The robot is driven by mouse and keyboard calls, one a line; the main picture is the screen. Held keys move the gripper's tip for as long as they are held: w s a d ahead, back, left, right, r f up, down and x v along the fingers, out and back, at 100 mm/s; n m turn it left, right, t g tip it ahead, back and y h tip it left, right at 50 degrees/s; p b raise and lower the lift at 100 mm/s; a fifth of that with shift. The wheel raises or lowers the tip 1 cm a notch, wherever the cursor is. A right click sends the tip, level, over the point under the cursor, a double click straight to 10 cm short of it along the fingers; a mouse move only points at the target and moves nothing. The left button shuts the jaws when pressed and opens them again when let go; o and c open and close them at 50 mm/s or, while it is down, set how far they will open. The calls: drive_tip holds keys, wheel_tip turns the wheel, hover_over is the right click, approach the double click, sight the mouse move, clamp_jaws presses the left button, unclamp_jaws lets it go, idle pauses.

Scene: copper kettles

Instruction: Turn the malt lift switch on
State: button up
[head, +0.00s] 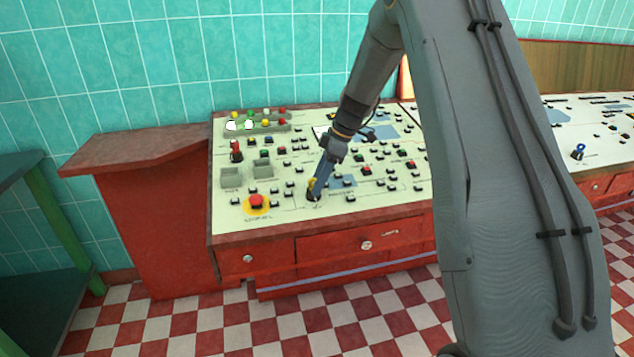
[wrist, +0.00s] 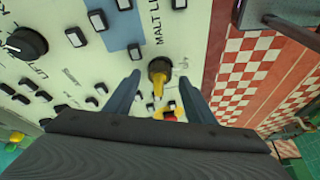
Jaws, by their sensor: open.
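The malt lift switch is a yellow lever on a round black base, on the cream control panel (head: 285,205). In the wrist view the switch (wrist: 158,80) lies between the two fingers of my gripper (wrist: 159,75), beside lettering that reads "MALT LI", the rest cut off. My gripper is open, with a finger on each side of the lever and gaps visible. In the head view my gripper (head: 317,188) is low over the panel's front part and partly hides the switch (head: 311,183). Whether a finger touches the lever cannot be told.
A red mushroom button (head: 256,201) on a yellow disc is to the left on the panel. Several small black push buttons surround the switch. A black knob (wrist: 27,43) shows in the wrist view. Red drawers (head: 365,245) are below the panel, above a checkered floor.

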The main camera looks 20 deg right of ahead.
drive_tip(key=shift+x, duration=0.9)
drive_tip(key=c, duration=1.1)
drive_tip(key=shift+m, duration=0.5)
drive_tip(key=shift+s+m+t+h+b, duration=0.1)
drive_tip(key=shift+m+t+h+b, duration=0.25)
drive_tip(key=shift+m, duration=0.55)
drive_tip(key=shift+s+m+t+h+b, duration=0.15)
drive_tip(key=shift+m+t+b, duration=0.25)
drive_tip(key=shift+m, duration=0.5)
drive_tip(key=shift+s+a+m+t+h, duration=0.1)
drive_tip(key=shift+m+t+h, duration=0.2)
drive_tip(key=shift+m, duration=0.65)
drive_tip(key=shift+a+m+t+h, duration=0.1)
drive_tip(key=shift+m+t+h, duration=0.15)
drive_tip(key=shift+m, duration=1.1)
